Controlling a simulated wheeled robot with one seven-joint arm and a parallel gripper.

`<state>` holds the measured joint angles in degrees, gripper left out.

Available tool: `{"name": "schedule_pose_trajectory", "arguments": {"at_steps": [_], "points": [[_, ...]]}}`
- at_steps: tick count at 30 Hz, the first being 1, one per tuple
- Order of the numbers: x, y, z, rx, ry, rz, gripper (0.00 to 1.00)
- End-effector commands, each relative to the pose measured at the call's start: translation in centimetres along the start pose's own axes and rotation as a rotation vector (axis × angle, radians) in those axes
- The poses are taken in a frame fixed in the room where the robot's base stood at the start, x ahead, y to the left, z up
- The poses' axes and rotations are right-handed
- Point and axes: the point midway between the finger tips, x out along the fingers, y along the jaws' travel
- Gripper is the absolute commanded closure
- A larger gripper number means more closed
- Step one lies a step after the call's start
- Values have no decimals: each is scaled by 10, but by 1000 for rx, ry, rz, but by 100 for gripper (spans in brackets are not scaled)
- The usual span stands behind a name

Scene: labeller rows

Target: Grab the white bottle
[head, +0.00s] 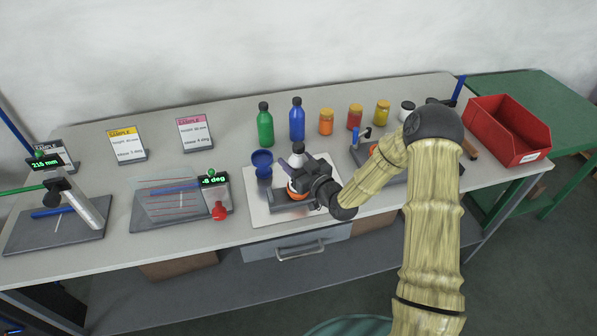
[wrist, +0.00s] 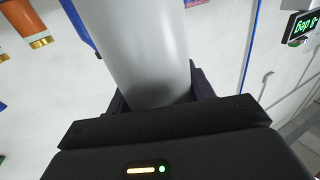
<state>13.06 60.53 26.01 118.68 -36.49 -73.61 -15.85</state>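The white bottle (head: 298,158) has a black cap and appears upright over the pale board of the middle station, partly hidden behind my gripper. In the wrist view the bottle (wrist: 145,50) is a large pale grey-white cylinder close to the camera. It lies between the two dark fingers of my gripper (wrist: 158,95), one on each side. I see no clear gap between bottle and fingers, but I cannot tell whether they press on it. In the head view my gripper (head: 296,170) is at the bottle's near side, low over the station.
A blue cup (head: 262,162) stands just left of the bottle. Green (head: 265,124) and blue (head: 297,119) bottles and several jars stand behind. A display (head: 215,181) and red knob (head: 220,211) are at left. A red bin (head: 506,131) is at far right.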

Motion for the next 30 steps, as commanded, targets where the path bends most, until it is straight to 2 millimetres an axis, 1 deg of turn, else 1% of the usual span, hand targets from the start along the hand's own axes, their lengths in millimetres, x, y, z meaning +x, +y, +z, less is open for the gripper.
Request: {"name": "schedule_pose_trajectory", "arguments": {"at_steps": [1, 2, 3, 11, 16, 20, 30], "points": [[0, 0, 0, 0, 0, 0, 60], [0, 0, 0, 0, 0, 0, 66], [0, 0, 0, 0, 0, 0, 69], [0, 0, -1, -1, 0, 0, 69], [0, 0, -10, -2, 1, -1, 69], [0, 0, -25, -3, 3, 0, 69], [0, 0, -80, -4, 3, 1, 69]]}}
